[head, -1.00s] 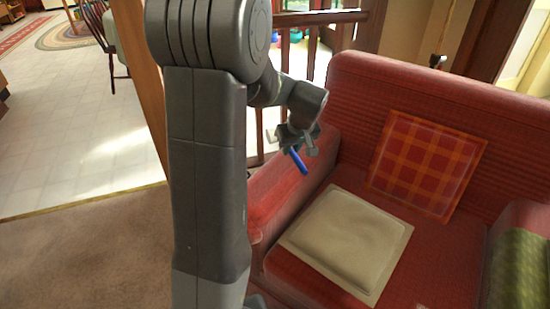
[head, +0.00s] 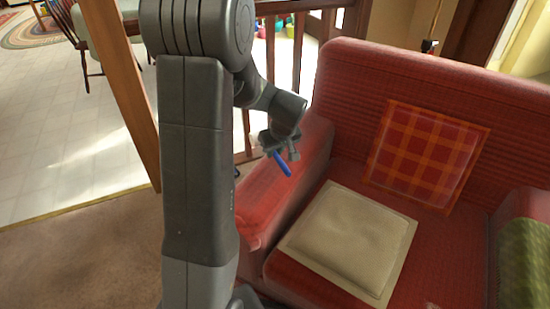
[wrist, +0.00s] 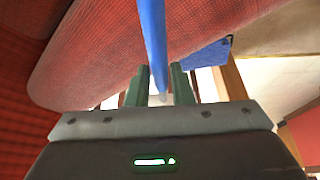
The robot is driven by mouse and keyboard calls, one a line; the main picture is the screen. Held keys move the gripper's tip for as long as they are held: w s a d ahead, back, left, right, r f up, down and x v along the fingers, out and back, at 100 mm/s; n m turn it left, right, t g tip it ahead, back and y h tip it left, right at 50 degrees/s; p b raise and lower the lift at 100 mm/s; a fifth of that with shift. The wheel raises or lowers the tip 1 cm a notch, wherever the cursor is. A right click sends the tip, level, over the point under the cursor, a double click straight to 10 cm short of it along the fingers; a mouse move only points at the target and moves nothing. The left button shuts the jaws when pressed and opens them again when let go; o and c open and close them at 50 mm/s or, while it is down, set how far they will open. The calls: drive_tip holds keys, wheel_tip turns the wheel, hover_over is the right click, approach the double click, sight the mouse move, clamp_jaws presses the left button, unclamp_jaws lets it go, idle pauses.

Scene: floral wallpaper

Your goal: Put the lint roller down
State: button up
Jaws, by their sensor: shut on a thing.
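The lint roller shows in the head view as a short blue rod (head: 282,164) angled down from my gripper (head: 279,148). In the wrist view a long blue rod (wrist: 153,35) runs up from between the two green fingers of my gripper (wrist: 158,80), which is shut on it. A flat blue piece (wrist: 205,56) shows to its right; I cannot tell if it belongs to the roller. In the head view the gripper appears over the left arm of the red sofa (head: 335,95). The roller's far end is not clear.
A beige cushion (head: 350,240) lies on the sofa seat, and a plaid red pillow (head: 426,155) leans on the backrest. A green cushion (head: 525,255) is at the right. A wooden railing (head: 297,60) stands behind; brown carpet (head: 90,255) is open at the left.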

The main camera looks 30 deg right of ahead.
drive_tip(key=shift+f, duration=1.2)
drive_tip(key=shift+f+b, duration=0.2)
drive_tip(key=shift+b, duration=0.2)
drive_tip(key=o, duration=0.9)
drive_tip(key=shift+r, duration=0.1)
drive_tip(key=shift+r, duration=0.1)
drive_tip(key=shift+r+p, duration=0.35)
drive_tip(key=shift+p, duration=0.05)
drive_tip(key=p+v, duration=0.2)
drive_tip(key=v, duration=0.9)
drive_tip(key=shift+s+r+p, duration=0.15)
drive_tip(key=shift+p, duration=0.15)
